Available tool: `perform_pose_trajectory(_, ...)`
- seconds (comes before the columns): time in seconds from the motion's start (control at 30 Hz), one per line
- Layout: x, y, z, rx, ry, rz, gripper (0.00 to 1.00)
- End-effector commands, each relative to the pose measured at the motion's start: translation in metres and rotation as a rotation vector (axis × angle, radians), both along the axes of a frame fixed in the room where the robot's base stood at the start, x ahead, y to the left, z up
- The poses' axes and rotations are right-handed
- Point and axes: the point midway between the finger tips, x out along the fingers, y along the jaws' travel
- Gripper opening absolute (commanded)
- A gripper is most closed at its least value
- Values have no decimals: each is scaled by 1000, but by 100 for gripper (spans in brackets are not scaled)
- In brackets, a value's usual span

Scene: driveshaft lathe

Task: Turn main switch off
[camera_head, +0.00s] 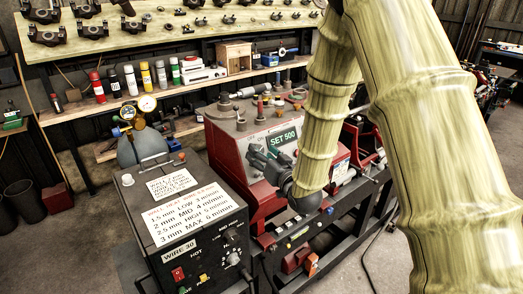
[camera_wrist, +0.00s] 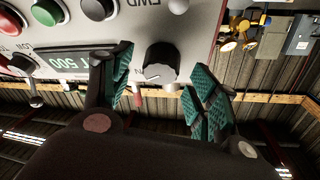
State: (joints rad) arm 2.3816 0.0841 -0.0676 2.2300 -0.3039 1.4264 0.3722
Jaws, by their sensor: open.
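A dark rotary knob with a grey face and a white pointer mark (camera_wrist: 160,64) sits on the pale control panel in the wrist view. I cannot read its label well enough to confirm it is the main switch. My gripper (camera_wrist: 163,88) is open, with one teal-padded finger on each side of the knob and gaps visible between. I cannot tell how deep the fingers reach. In the head view my gripper (camera_head: 259,156) is at the front of the red and grey lathe (camera_head: 228,137), beside its "SET 500" display (camera_head: 283,138). The knob is hidden there.
Red, green and black buttons (camera_wrist: 47,11) and a small lever (camera_wrist: 34,95) are on the panel near my gripper. A black welding unit (camera_head: 190,235) with a red switch stands front left. Shelves with bottles (camera_head: 131,80) are behind.

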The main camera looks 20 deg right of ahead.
Motion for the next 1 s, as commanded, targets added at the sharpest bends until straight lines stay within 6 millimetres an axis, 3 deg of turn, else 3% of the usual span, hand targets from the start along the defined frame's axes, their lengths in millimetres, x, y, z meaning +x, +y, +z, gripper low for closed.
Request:
perform_pose_trajectory(0.4,6,1,-1,0,1,0,60)
perform_pose_trajectory(0.67,6,1,-1,0,1,-1,14)
perform_pose_trajectory(1.0,6,0,-3,-34,-12,15,14)
